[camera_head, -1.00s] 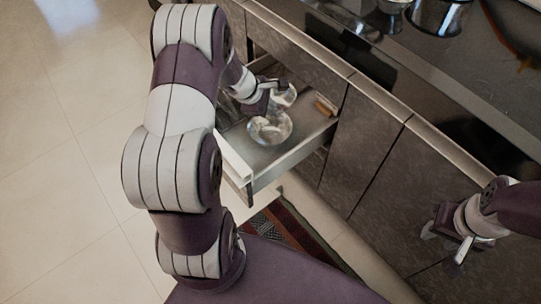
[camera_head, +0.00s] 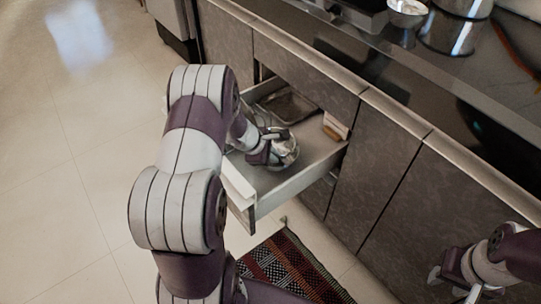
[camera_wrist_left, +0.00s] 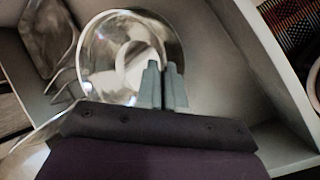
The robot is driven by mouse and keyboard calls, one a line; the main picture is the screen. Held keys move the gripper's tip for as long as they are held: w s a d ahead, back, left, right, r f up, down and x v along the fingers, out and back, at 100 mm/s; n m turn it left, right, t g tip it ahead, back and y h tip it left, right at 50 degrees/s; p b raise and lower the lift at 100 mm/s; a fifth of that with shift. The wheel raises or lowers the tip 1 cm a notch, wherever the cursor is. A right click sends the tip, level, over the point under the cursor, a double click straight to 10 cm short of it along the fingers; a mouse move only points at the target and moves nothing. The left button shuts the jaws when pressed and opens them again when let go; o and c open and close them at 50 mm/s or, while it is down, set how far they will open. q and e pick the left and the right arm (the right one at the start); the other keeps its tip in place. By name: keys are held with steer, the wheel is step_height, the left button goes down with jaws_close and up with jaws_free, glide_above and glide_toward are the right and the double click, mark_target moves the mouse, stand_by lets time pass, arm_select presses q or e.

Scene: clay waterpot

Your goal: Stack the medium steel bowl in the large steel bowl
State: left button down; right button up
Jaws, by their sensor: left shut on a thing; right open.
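My left gripper (camera_head: 276,134) is inside the open drawer, and its fingers show close together in the left wrist view (camera_wrist_left: 167,84). It is shut on the rim of a shiny steel bowl, taken to be the medium steel bowl (camera_wrist_left: 98,50). In the head view steel bowl surface (camera_head: 288,156) shows just below the fingers. The two bowls overlap there, and I cannot tell them apart or see whether one is seated in the other. Another curved shiny edge (camera_wrist_left: 22,162) shows at the wrist view's lower left. My right gripper (camera_head: 453,285) is open and empty before the cabinets.
The pulled-out drawer (camera_head: 300,180) has side walls close around the bowls. A metal tray (camera_head: 290,107) lies toward its back, and a small brownish item (camera_head: 336,126) at its right. A bowl (camera_head: 408,10) and pot (camera_head: 449,32) stand on the counter. A patterned rug (camera_head: 297,270) lies below.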

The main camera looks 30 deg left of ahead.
arm_select(q)
steer(key=shift+f+b, duration=0.5)
steer(key=shift+f, duration=0.15)
steer(key=c, duration=1.5)
jaws_free()
steer(key=shift+r, duration=0.1)
steer(key=shift+c, duration=0.2)
steer(key=shift+r, duration=0.15)
steer(key=r+p, duration=0.1)
steer(key=r, duration=0.1)
steer(key=p, duration=0.1)
steer(key=shift+s+a+r+p, duration=0.2)
steer(key=shift+s+r+p, duration=0.05)
steer(key=shift+r+p, duration=0.15)
steer(key=p+v, duration=0.4)
steer(key=v, duration=0.6)
steer(key=s+d+r+m+g+y, duration=0.1)
steer(key=s+d+r+m+g, duration=0.1)
steer(key=s+d+m, duration=0.4)
steer(key=s+d+r+m+g+y, duration=0.1)
steer(key=s+d+r+m, duration=0.3)
steer(key=m, duration=1.1)
steer(key=s+d+g, duration=0.1)
steer(key=s+d, duration=0.1)
steer(key=d, duration=0.2)
steer(key=shift+d+m+g+y, duration=0.3)
steer(key=shift+m, duration=0.1)
